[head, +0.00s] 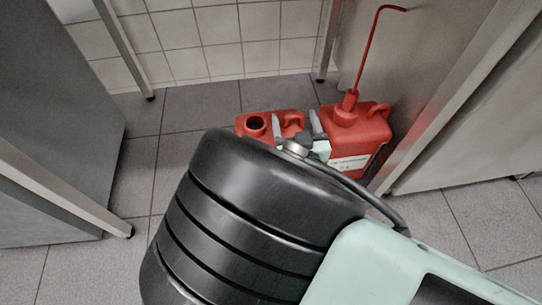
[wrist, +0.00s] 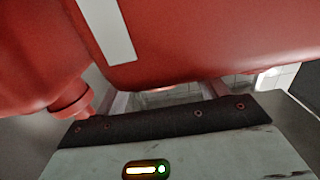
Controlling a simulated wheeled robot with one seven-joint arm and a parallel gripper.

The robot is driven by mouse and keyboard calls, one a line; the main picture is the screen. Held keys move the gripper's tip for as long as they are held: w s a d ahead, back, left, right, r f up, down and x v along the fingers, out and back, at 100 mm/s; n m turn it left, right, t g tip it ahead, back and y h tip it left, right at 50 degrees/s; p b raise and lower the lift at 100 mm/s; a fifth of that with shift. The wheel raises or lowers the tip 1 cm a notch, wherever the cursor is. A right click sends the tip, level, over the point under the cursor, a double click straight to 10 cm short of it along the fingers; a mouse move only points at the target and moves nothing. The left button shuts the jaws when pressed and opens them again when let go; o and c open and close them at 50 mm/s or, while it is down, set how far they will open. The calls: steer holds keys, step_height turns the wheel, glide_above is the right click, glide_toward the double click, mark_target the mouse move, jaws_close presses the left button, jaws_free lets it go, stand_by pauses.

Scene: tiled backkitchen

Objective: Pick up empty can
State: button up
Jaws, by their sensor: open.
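Two red cans stand on the floor by the wall in the head view. The left can (head: 256,124) has an open round mouth and a handle at its top right. The right can (head: 357,130) carries a long bent red spout, a handle and a white label. The frames do not show which is empty. My gripper (head: 297,124) is open, its fingers apart around the left can's handle area; contact cannot be told. My arm hides most of the left can. In the wrist view a red can surface (wrist: 190,40) with a white strip fills the top, close before the gripper palm.
A grey panel with a metal edge (head: 425,110) stands close to the right of the cans. A grey cabinet (head: 60,120) and metal legs are at the left. A tiled wall (head: 235,40) is behind. Floor tiles left of the cans are clear.

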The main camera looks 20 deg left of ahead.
steer(key=shift+w+a, duration=0.3)
steer(key=shift+w, duration=0.25)
jaws_close()
